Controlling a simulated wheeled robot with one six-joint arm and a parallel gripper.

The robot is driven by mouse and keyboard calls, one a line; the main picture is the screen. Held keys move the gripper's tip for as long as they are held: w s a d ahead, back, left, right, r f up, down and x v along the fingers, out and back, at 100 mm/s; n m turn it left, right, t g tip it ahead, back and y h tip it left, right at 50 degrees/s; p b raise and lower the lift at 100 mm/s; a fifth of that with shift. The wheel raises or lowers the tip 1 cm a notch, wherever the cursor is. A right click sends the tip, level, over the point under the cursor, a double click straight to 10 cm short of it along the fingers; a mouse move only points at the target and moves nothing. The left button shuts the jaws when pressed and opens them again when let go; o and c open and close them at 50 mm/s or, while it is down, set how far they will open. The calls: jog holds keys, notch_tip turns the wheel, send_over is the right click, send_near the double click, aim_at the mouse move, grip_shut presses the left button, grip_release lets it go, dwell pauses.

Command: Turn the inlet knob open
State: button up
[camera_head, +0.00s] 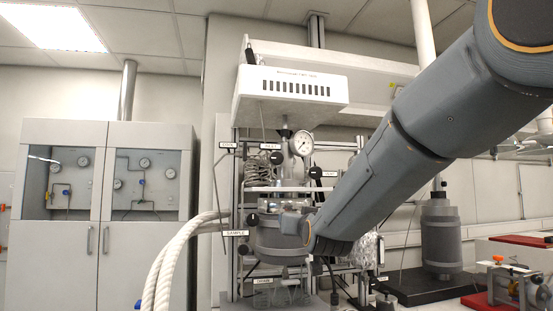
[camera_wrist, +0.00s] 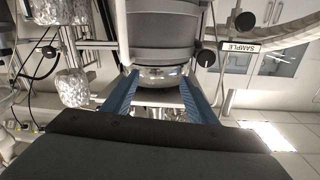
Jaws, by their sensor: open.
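A lower knob (camera_head: 252,219) is near the SAMPLE label (camera_head: 235,233). In the wrist view, my gripper (camera_wrist: 160,75) is open, its blue fingers apart in front of the vessel (camera_wrist: 162,35). No knob is between them.
In the wrist view, the upside-down SAMPLE label (camera_wrist: 240,47) and a black knob (camera_wrist: 206,57) are right of the fingers. White hoses (camera_head: 178,255) run left of the rig. A round gauge (camera_head: 302,143) is above the vessel. A foil-wrapped part (camera_wrist: 70,87) is at left.

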aim_at(277, 160)
jog(key=a+r+t+p, duration=0.1)
jog(key=a+r+t, duration=0.3)
jog(key=r, duration=1.1)
jog(key=shift+y, duration=0.4)
jog(key=shift+r+p+x, duration=0.2)
jog(key=shift+p+x, duration=0.65)
jog(key=shift+x, duration=1)
jog(key=shift+r+p+x, duration=0.15)
jog(key=shift+p+x, duration=0.7)
jog(key=shift+x, duration=0.95)
jog(key=shift+s+a, duration=0.15)
jog(key=shift+s, duration=0.05)
jog(key=c, duration=1.1)
jog(key=shift+o, duration=0.2)
